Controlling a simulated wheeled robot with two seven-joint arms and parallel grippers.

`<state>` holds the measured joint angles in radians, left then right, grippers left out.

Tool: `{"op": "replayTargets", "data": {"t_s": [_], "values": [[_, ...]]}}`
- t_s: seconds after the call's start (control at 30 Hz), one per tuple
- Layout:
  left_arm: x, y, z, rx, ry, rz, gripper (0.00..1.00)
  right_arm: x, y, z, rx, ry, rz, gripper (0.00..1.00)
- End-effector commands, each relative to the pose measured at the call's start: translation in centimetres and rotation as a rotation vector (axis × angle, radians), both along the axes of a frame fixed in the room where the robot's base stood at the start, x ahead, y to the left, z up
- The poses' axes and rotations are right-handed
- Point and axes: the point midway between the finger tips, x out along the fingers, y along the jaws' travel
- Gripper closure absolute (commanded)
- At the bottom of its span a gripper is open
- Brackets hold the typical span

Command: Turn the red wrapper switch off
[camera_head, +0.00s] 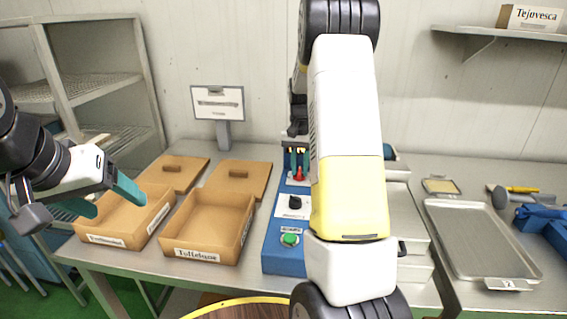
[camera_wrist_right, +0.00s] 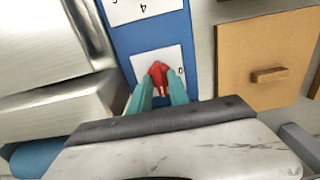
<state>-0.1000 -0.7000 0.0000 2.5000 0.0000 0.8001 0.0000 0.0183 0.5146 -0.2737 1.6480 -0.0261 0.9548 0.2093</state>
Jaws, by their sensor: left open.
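The red wrapper switch (camera_head: 298,174) is a small red knob on a white plate on the blue control panel (camera_head: 284,262). In the right wrist view the red knob (camera_wrist_right: 158,73) sits at the tips of my right gripper's teal fingers (camera_wrist_right: 161,84), one finger on each side. A "0" mark shows at the right of its plate. Whether the fingers press on the knob I cannot tell. In the head view my right gripper (camera_head: 297,160) is just behind the knob, partly hidden by my right arm. My left gripper (camera_head: 108,200) is open and empty over the left cardboard box.
A black knob (camera_head: 295,203) and a green button (camera_head: 289,239) are on the same panel. Two open boxes (camera_head: 240,232) and their lids (camera_head: 240,178) lie to the left. A metal tray (camera_head: 450,215) lies to the right. A sign stand (camera_head: 222,130) stands behind.

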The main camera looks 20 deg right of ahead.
Motion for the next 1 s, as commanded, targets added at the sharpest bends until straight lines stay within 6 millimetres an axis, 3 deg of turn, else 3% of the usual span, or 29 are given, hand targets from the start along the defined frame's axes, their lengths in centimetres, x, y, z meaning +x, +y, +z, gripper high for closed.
{"op": "replayTargets", "data": {"t_s": [0.03,0.1,0.57,1.0], "values": [[0.00,0.00,0.00,0.000,0.000,0.000,0.31,0.00,0.00,0.02,0.000,0.000,0.000,0.90],[0.00,0.00,0.00,0.000,0.000,0.000,0.31,0.01,0.00,0.02,0.000,0.000,0.000,1.00],[0.00,0.00,0.00,0.000,0.000,0.000,0.31,0.01,0.00,0.05,0.001,0.000,0.050,1.00],[0.00,0.00,0.00,0.000,0.000,0.000,0.31,0.00,-0.04,0.05,0.001,0.000,0.383,1.00]]}}
